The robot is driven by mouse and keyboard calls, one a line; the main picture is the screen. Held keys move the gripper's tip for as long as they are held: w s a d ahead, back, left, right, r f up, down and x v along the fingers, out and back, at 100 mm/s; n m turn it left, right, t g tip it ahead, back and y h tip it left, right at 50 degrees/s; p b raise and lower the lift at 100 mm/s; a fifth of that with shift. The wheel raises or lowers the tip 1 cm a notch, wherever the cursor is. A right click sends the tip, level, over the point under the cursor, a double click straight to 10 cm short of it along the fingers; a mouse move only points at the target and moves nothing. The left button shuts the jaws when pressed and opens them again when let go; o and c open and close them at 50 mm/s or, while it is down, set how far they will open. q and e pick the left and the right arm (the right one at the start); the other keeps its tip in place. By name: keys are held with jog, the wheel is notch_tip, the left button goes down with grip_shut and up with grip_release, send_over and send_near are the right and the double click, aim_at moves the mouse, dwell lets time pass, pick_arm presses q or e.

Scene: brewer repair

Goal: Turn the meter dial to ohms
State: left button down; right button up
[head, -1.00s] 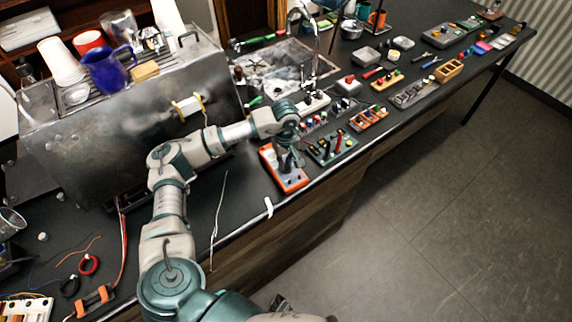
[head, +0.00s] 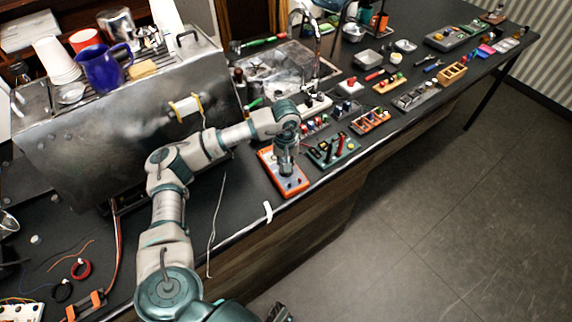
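The meter (head: 290,186) is an orange-edged box with a pale face, lying on the dark counter near its front edge. My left arm comes in from the lower left and reaches over it. My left gripper (head: 286,170) points down at the meter's face, and its fingers are small and partly hidden by the wrist. I cannot tell whether they touch the dial. The dial and its markings are hidden under the gripper or too small to read. My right gripper is not clearly in view; only a dark part shows at the bottom edge.
A green board with red and black parts (head: 333,148) lies just right of the meter. The steel brewer (head: 130,130) stands behind my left arm. A white tag (head: 268,211) hangs at the counter edge. Loose wires and a red ring (head: 81,269) lie at the lower left.

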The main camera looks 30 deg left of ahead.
pick_arm(q)
jog(key=c, duration=1.2)
grip_release()
jog(key=shift+o, duration=0.2)
notch_tip(320, 180, up, 12)
jog(key=shift+a+f, duration=0.1)
